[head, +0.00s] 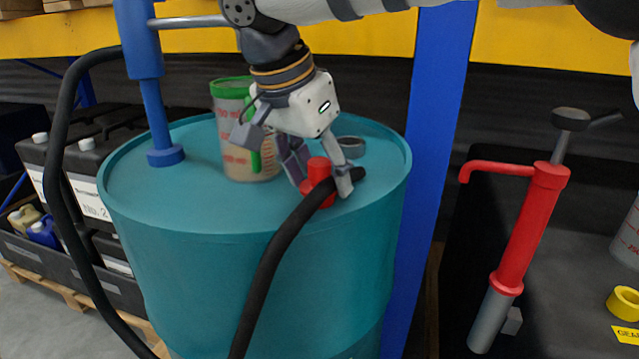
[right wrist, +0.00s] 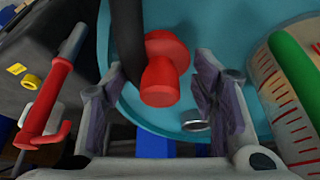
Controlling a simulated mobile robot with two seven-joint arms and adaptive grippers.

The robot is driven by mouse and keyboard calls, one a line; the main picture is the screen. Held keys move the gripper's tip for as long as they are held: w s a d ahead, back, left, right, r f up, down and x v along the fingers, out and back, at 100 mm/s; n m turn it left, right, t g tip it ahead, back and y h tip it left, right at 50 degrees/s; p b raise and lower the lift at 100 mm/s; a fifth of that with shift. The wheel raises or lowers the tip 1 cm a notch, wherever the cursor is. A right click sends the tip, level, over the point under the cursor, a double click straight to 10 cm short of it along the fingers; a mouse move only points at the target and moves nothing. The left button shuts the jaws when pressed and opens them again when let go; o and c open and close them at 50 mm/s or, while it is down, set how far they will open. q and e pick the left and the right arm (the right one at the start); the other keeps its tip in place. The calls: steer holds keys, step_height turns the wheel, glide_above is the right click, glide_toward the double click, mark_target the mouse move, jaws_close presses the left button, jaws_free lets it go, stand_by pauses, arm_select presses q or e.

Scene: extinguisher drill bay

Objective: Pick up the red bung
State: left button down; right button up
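The red bung (head: 319,170) stands on top of the teal drum (head: 150,203), near its front right rim. It also shows in the right wrist view (right wrist: 162,78) as a red knob on a wider red base. My right gripper (head: 324,186) is open and points down at the bung, with one finger on each side of it. In the right wrist view gaps show between the bung and both fingers. The black hose (head: 268,268) ends close beside the bung and partly covers it in the head view. My left gripper is not in view.
A measuring jug with a green rim (head: 230,95) and a grey ring (head: 351,147) are on the drum near my right gripper. A blue pump (head: 150,95) stands at the drum's left. A blue post (head: 432,150) and a red hand pump (head: 525,225) are to the right.

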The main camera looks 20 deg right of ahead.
steer(key=c, duration=0.7)
steer(key=shift+c, duration=0.2)
